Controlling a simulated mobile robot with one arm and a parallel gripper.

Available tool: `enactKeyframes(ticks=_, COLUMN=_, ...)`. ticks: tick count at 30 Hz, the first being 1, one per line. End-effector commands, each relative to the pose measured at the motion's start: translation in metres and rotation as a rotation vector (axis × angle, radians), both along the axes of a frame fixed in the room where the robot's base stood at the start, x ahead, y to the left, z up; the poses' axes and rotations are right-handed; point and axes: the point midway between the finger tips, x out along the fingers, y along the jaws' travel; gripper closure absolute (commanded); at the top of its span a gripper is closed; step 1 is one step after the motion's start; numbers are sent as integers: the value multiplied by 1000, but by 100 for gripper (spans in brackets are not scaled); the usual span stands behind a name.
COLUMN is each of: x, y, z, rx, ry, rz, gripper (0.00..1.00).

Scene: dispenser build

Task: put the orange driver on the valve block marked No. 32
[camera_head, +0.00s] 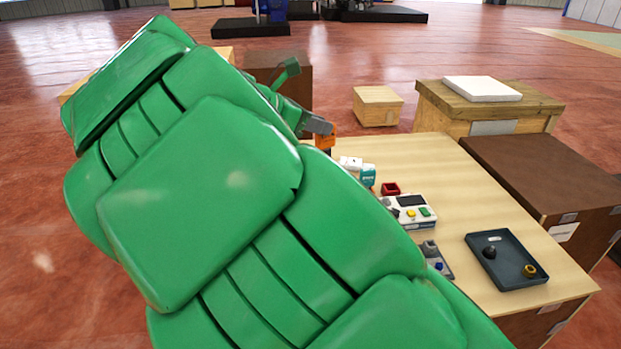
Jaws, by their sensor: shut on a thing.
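My gripper (319,126) is at the far left end of the light wooden table (455,180), partly hidden behind my green arm. It is shut on the orange driver (325,141), a small orange block showing just below the fingers. A white block (350,163) and a teal part (368,176) stand on the table a little to the right of and nearer than the driver. No marking No. 32 can be read, so I cannot tell which thing is that valve block. My arm hides the table's left side.
A red open box (390,188), a white control box (424,216) and a grey device (440,262) run along the table beside my arm. A dark tray (478,242) holding a black knob and a brass ring lies near right. Brown boxes (545,175) stand right of the table.

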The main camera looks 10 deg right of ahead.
Motion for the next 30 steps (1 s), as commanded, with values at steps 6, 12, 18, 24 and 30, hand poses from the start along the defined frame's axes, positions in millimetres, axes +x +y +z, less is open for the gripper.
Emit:
enactKeyframes(ticks=6, x=3, y=3, z=-1, rx=0, ry=2, rz=8, gripper=100)
enactKeyframes(ticks=12, x=28, y=4, z=-14, rx=-1, ry=6, rz=6, gripper=100)
enactKeyframes(ticks=18, x=53, y=7, z=-23, rx=0, ry=3, rz=8, gripper=100)
enactKeyframes(ticks=24, x=77, y=8, z=-35, rx=-1, ry=4, rz=7, gripper=100)
enactKeyframes(ticks=30, x=99, y=10, z=-54, rx=-1, ry=3, rz=8, gripper=100)
